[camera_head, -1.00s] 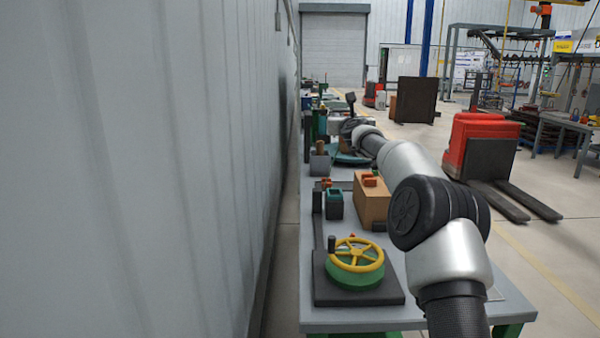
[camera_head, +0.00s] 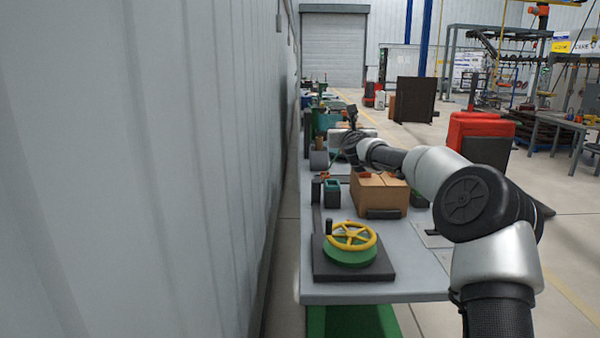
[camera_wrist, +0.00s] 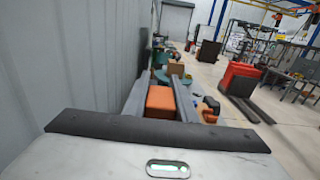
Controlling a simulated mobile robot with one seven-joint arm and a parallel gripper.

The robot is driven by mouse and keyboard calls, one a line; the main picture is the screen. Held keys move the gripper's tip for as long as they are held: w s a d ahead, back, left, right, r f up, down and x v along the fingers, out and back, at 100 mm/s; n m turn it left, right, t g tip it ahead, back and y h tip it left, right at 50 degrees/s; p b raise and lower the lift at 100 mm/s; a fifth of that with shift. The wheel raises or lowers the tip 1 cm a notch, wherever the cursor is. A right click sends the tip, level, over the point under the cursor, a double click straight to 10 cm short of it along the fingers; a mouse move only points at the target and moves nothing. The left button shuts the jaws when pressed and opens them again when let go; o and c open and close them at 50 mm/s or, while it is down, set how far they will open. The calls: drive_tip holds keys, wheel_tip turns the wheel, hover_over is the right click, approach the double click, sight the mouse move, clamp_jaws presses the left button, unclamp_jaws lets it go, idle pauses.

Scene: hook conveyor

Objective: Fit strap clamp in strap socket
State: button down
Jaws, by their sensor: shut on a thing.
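In the wrist view my gripper (camera_wrist: 163,86) has its two long grey fingers closed on an orange block (camera_wrist: 160,101), which I take to be the strap clamp. In the head view my gripper's end of the arm is over the bench's far part, and the fingers and block cannot be made out. I cannot tell for sure which thing is the strap socket. A small dark teal open-topped holder (camera_head: 332,193) stands on the bench, with a small orange piece (camera_head: 324,175) just behind it.
A green base with a yellow handwheel (camera_head: 352,238) is at the near end. The grey wall (camera_head: 150,180) runs close along the left. A red pallet truck (camera_head: 478,133) stands on the floor at right.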

drive_tip(key=s+f, duration=3.5)
drive_tip(key=s, duration=0.1)
wheel_tip(320, 180, up, 14)
drive_tip(key=p, duration=1.4)
drive_tip(key=shift+d+r, duration=0.15)
drive_tip(key=shift+r, duration=0.1)
drive_tip(key=shift+f, duration=0.1)
